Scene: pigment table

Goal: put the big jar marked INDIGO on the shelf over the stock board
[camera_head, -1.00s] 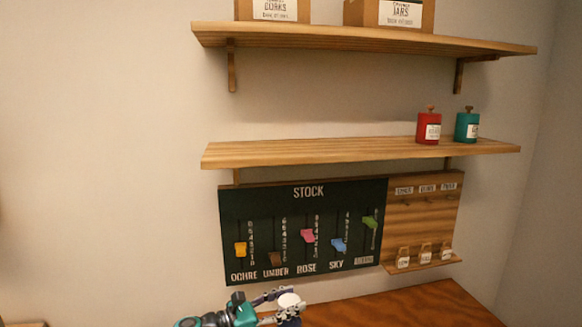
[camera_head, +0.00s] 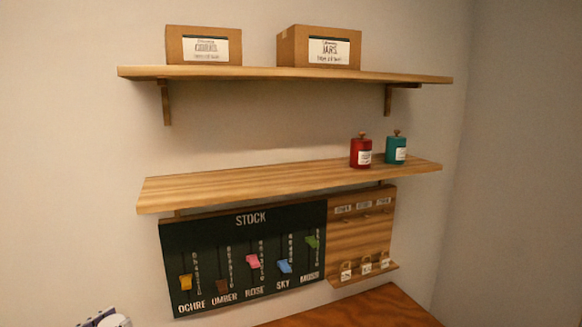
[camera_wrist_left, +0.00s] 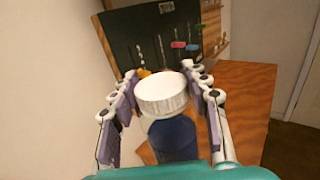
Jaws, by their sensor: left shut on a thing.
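My left gripper (camera_wrist_left: 160,84) is shut on a big jar (camera_wrist_left: 172,138) with a white lid and a dark blue body. The jar stands between the purple finger pads in the left wrist view; no label on it can be read there. In the head view only the tip of the left gripper (camera_head: 104,318) shows at the bottom left edge, below the shelf. The shelf over the stock board (camera_head: 225,188) is a wooden plank, bare on its left and middle. The stock board (camera_head: 225,262) hangs under it. My right gripper is not in view.
A red jar (camera_head: 361,154) and a teal jar (camera_head: 396,151) stand at the right of that shelf. A higher shelf (camera_head: 255,73) holds two cardboard boxes, with a bracket at each end. A wooden panel (camera_head: 345,250) with small labelled items adjoins the board above a brown table (camera_head: 370,308).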

